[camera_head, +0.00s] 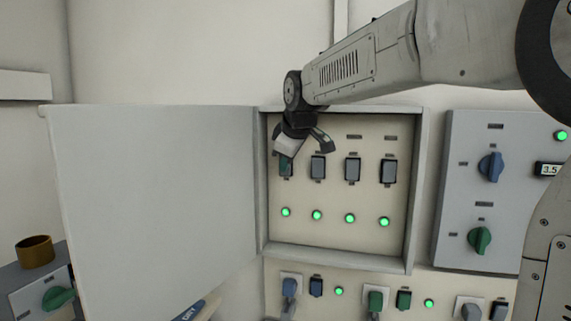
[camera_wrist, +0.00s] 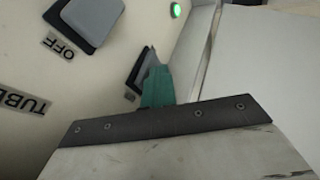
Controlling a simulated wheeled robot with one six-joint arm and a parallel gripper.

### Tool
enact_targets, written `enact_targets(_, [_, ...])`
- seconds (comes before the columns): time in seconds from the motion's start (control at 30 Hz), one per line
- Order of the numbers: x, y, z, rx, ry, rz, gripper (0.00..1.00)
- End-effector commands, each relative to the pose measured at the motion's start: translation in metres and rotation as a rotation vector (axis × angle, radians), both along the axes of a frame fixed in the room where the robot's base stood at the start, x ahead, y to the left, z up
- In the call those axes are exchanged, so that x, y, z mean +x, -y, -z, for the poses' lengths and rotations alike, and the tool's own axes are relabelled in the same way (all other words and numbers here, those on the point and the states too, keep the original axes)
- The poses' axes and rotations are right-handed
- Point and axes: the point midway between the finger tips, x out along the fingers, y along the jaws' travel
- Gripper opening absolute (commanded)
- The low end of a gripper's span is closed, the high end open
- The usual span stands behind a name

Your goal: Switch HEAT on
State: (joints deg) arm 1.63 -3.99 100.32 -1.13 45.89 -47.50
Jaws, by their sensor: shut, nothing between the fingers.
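An open wall cabinet (camera_head: 340,245) shows a row of dark rocker switches (camera_head: 352,168), with lit green lamps (camera_head: 350,218) below them. The labels are too small to read in the head view, so I cannot tell which switch is HEAT. My gripper (camera_head: 287,164) is shut and empty, in front of the leftmost switch and partly hiding it. In the wrist view its green fingertips (camera_wrist: 156,84) are at the edge of a dark rocker (camera_wrist: 138,68); I cannot tell whether they touch. A neighbouring rocker (camera_wrist: 88,20) has the labels OFF and TUBE beside it, upside down.
The cabinet door (camera_head: 155,190) stands open to the left. A grey panel with a blue knob (camera_head: 490,167) and a green knob (camera_head: 480,240) is at right. Sockets and plugs (camera_head: 375,300) lie below the cabinet. A brown cup (camera_head: 35,252) stands at lower left.

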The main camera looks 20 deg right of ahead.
Motion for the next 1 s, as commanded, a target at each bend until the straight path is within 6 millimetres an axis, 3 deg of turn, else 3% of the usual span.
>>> enact_targets(0.27, [-0.025,-0.021,0.001,0.0,-0.001,0.004,0.0])
enact_targets(0.6, [-0.075,-0.026,-0.054,0.001,0.0,0.007,0.0])
enact_targets(1.0, [-0.09,-0.028,-0.069,0.001,-0.005,0.007,0.0])
